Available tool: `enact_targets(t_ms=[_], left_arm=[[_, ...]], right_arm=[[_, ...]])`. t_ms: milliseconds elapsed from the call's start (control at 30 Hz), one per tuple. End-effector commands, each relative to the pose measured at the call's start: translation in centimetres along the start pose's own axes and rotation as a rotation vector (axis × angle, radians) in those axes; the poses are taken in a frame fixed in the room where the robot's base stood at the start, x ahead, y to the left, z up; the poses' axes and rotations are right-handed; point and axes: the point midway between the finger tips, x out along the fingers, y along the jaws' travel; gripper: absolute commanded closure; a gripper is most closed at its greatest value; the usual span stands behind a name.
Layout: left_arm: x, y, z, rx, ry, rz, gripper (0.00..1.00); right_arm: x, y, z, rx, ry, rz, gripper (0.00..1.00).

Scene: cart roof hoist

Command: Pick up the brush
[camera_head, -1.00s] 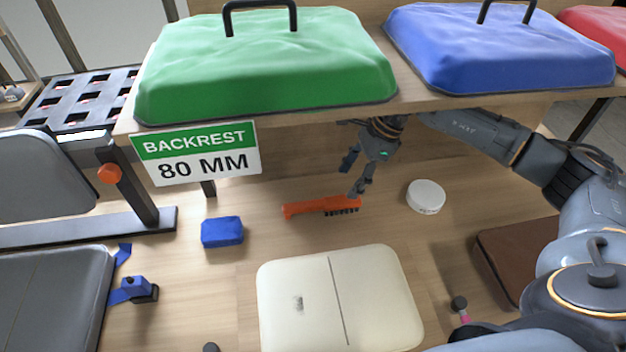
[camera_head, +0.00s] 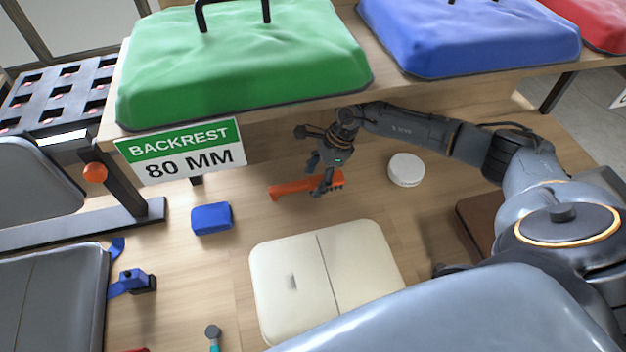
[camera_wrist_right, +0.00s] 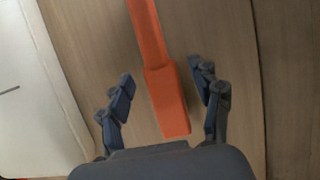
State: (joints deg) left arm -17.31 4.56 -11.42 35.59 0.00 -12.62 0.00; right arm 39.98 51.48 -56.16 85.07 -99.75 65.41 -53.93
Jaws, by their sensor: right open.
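The orange brush (camera_head: 292,188) with dark bristles lies on the wooden surface below the shelf in the head view. My right gripper (camera_head: 319,178) is over its right, bristled end and partly covers it. In the right wrist view the brush (camera_wrist_right: 160,85) runs between the two spread fingers of the right gripper (camera_wrist_right: 166,100), with a gap on each side. The right gripper is open and holds nothing. Whether its fingertips touch the surface cannot be told. My left gripper is not in view.
A blue block (camera_head: 211,218), a cream case (camera_head: 322,278) and a white round tub (camera_head: 406,170) lie around the brush. The shelf with green (camera_head: 240,62) and blue (camera_head: 470,38) covers overhangs behind. Bare wood lies left of the brush.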

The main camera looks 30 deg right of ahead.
Motion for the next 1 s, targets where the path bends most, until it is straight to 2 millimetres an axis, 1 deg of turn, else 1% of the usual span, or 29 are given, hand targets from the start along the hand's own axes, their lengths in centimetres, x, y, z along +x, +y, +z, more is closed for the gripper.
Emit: enact_targets(t_ms=[33,133,367,400,467,500,567,600,667,700,900,1000], left_arm=[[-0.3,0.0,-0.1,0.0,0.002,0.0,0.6],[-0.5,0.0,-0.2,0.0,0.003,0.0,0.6],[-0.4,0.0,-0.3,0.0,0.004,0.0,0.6],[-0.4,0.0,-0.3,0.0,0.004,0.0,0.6],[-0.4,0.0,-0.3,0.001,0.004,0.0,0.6],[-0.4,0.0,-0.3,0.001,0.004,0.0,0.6],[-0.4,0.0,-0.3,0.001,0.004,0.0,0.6],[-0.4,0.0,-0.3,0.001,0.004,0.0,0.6],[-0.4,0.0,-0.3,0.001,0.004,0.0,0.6],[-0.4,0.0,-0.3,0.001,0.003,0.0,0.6],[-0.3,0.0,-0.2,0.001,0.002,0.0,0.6],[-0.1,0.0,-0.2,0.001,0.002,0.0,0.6]], right_arm=[[0.6,0.0,0.1,0.0,-0.002,0.002,0.36],[1.4,0.0,0.0,-0.001,0.0,0.0,0.36],[1.6,0.0,0.0,-0.001,0.0,-0.001,0.36],[1.6,0.0,0.0,-0.001,0.0,-0.001,0.4],[1.6,0.0,0.0,-0.001,0.0,-0.001,0.52],[1.6,0.0,0.0,-0.001,0.0,-0.001,0.6],[1.6,0.0,0.0,-0.001,0.0,-0.001,0.73],[1.6,0.0,0.0,-0.001,0.0,-0.001,0.81],[1.6,0.0,0.0,-0.001,0.0,-0.001,0.93],[1.6,0.0,0.0,-0.001,0.0,-0.001,0.96],[1.5,0.0,0.0,-0.001,-0.001,-0.002,0.97],[0.9,-0.1,0.3,-0.002,-0.002,-0.004,0.97]])
